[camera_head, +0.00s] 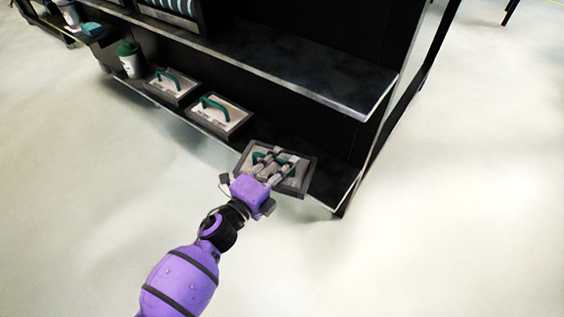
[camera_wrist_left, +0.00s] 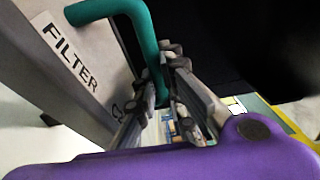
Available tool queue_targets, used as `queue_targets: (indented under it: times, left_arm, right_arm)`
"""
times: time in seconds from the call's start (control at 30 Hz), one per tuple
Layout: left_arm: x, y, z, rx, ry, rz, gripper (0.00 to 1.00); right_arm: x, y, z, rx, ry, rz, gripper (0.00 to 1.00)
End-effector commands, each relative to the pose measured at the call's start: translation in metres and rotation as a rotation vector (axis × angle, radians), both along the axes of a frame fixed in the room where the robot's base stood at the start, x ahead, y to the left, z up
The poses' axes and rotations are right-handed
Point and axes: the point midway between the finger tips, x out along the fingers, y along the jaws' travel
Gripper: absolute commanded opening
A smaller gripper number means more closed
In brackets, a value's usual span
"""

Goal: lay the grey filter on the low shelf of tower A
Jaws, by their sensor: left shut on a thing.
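The grey filter (camera_head: 297,180) is a flat grey-framed panel with a teal handle. My left gripper (camera_head: 270,165) is shut on that handle. In the left wrist view the teal handle (camera_wrist_left: 145,45) runs down between the fingers (camera_wrist_left: 165,100), and a FILTER label shows on the panel (camera_wrist_left: 65,75). In the head view the filter is at the front right end of the low shelf (camera_head: 268,137) of the dark shelf tower, overlapping its front edge. I cannot tell whether it touches the shelf. My right gripper is out of view.
Two similar panels with teal handles stand on the low shelf to the left, a near one (camera_head: 219,116) and a farther one (camera_head: 173,86). A white cup with a green lid (camera_head: 130,60) is beyond them. An upper shelf (camera_head: 290,65) overhangs. The pale floor (camera_head: 450,220) is clear.

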Motion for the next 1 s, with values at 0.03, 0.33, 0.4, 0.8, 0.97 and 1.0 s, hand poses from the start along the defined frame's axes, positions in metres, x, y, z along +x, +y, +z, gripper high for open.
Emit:
queue_targets:
  times: [0.03,0.33,0.4,0.8,0.97,1.0]
  left_arm:
    - [0.0,0.0,0.001,0.0,-0.002,-0.001,0.0]
    - [0.0,0.0,-0.002,0.0,0.0,0.0,0.28]
    - [0.0,0.0,-0.002,0.0,0.0,0.0,0.28]
    - [-0.012,0.009,0.001,0.0,0.002,0.002,0.28]
    - [-0.04,0.029,0.001,0.0,0.002,0.002,0.28]
    - [-0.047,0.035,0.001,0.001,0.003,0.002,0.28]
  right_arm:
    - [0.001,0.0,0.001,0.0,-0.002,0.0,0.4]
    - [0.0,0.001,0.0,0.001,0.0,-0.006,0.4]
    - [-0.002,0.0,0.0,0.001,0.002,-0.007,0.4]
    - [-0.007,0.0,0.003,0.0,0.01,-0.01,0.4]
    - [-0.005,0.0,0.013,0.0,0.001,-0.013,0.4]
    - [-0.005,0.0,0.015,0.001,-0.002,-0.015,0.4]
